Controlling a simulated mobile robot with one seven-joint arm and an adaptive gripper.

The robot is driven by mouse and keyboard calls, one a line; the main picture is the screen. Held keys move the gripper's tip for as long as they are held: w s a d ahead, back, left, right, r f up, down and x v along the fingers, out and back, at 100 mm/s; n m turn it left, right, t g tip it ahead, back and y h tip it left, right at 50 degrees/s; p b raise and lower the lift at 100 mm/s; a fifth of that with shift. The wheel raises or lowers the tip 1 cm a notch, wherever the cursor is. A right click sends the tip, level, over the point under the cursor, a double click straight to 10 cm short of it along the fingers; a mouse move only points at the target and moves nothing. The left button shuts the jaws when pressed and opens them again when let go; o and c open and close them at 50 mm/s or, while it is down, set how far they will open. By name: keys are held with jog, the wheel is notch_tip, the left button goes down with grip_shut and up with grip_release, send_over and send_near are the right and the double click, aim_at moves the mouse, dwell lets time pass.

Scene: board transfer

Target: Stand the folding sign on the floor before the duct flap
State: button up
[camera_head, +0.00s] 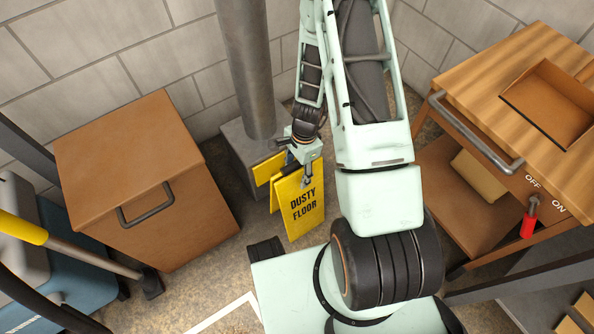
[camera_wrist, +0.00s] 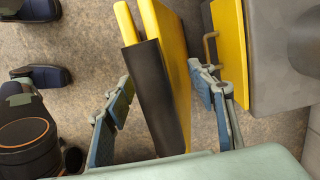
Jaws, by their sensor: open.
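The folding sign (camera_head: 304,212), yellow with "DUSTY FLOOR" in black, is upright in front of the grey duct base in the head view. In the wrist view the sign (camera_wrist: 180,75) shows from above, with a dark strip along its top and its yellow panels close together. My gripper (camera_wrist: 162,88) is open, with one finger on each side of the sign and a visible gap at the left finger. The yellow duct flap (camera_wrist: 230,45), with a small handle, is just right of the right finger. In the head view the flap (camera_head: 266,168) is partly hidden behind the sign.
A grey duct pipe (camera_head: 247,70) rises from its base by the wall. A brown cabinet (camera_head: 140,180) stands at left, near a blue cart (camera_head: 60,265). A wooden workbench (camera_head: 490,75) with a red switch (camera_head: 530,220) is at right. Bare floor lies in front of the cabinet.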

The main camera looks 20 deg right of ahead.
jog(key=shift+r, duration=0.15)
jog(key=r+p, duration=0.1)
jog(key=r, duration=0.3)
jog(key=d+r+p, duration=0.1)
jog(key=r+p, duration=0.1)
jog(key=r, duration=0.2)
jog(key=r+p, duration=0.2)
jog(key=r, duration=0.2)
jog(key=shift+w+d, duration=0.2)
jog(key=shift+w, duration=0.05)
